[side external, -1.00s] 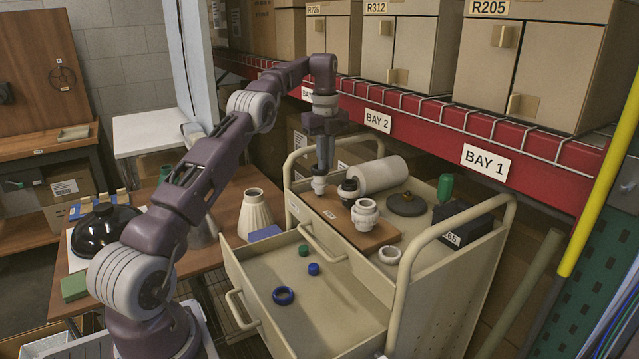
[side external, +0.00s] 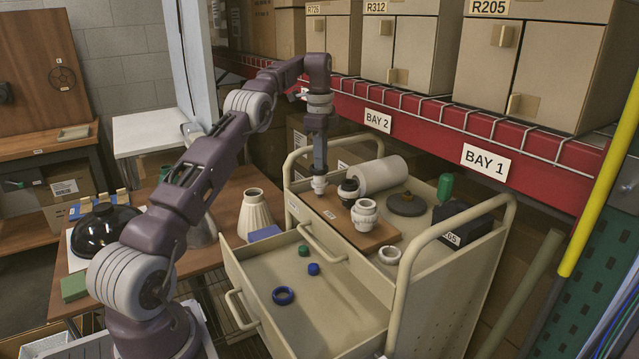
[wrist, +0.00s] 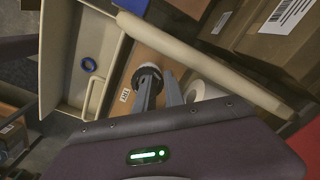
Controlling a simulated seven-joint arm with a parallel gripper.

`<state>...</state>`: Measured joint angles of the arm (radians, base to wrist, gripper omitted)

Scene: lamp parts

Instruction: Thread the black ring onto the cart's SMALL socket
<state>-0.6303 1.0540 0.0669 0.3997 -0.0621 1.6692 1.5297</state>
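My gripper (side external: 320,172) points down over the small white socket (side external: 319,185), the leftmost on the wooden board (side external: 376,239) on the cart. Its fingertips are at or just above the socket's top; contact is unclear. In the wrist view my gripper's fingers (wrist: 158,80) stand apart, with no part clearly held between them. Just past their tips is a round white part with a dark edge (wrist: 147,70); I cannot tell whether that edge is a ring. A larger white socket (side external: 365,214) stands to the right.
A white roll (side external: 381,174), a dark disc (side external: 407,204), a green bottle (side external: 445,187), a black box (side external: 466,228) and a white ring (side external: 389,255) lie on the cart. Cart rails rise at both ends.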

